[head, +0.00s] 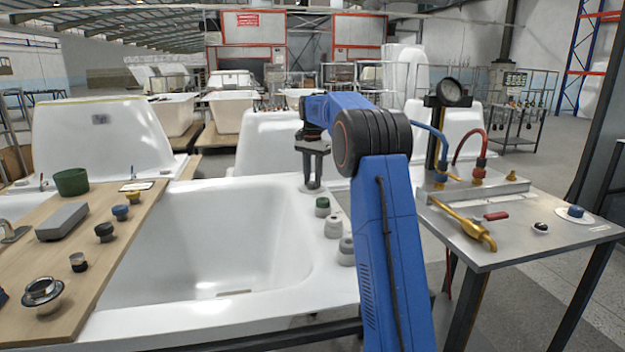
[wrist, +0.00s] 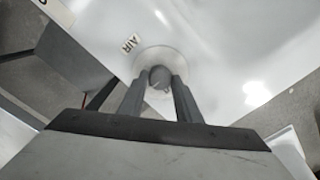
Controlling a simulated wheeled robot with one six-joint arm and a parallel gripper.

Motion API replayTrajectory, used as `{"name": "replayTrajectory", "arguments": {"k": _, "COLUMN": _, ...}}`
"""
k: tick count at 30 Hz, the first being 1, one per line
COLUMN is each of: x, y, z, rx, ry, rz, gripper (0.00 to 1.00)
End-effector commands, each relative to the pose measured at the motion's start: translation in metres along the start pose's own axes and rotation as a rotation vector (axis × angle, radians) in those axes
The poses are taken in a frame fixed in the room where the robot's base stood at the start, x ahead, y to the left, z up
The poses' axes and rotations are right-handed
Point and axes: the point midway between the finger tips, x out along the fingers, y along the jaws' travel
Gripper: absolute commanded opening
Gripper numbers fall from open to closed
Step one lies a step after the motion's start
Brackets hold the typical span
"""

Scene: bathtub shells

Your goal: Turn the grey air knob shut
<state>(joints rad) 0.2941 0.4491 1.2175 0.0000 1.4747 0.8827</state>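The grey air knob (wrist: 160,77) stands on a round pale base on the white tub surface, beside a label reading AIR (wrist: 131,43) in the wrist view. My gripper (wrist: 160,82) has one finger on each side of the knob. The fingertips are very close to its sides; whether they touch it is not clear. In the head view my gripper (head: 313,181) points straight down at the far right corner of the tub rim (head: 285,187), where its fingers mostly hide the knob. The knob's turn angle cannot be read.
A wooden board (head: 130,215) with loose parts spans the tub's left. A metal bench (head: 515,235) with brass fittings and hoses stands right.

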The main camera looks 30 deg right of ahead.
Motion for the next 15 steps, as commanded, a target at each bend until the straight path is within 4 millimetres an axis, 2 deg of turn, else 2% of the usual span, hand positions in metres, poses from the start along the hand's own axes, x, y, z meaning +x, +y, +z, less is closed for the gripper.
{"name": "replayTrajectory", "arguments": {"k": 1, "x": 0.0000, "y": 0.0000, "z": 0.0000, "rx": 0.000, "ry": 0.000, "rz": 0.000, "gripper": 0.17}}
{"name": "replayTrajectory", "arguments": {"k": 3, "x": -0.0001, "y": 0.0000, "z": 0.0000, "rx": 0.000, "ry": 0.000, "rz": 0.000, "gripper": 0.05}}
{"name": "replayTrajectory", "arguments": {"k": 15, "x": -0.0003, "y": -0.0002, "z": 0.0000, "rx": -0.063, "ry": 0.000, "rz": 0.000, "gripper": 0.05}}
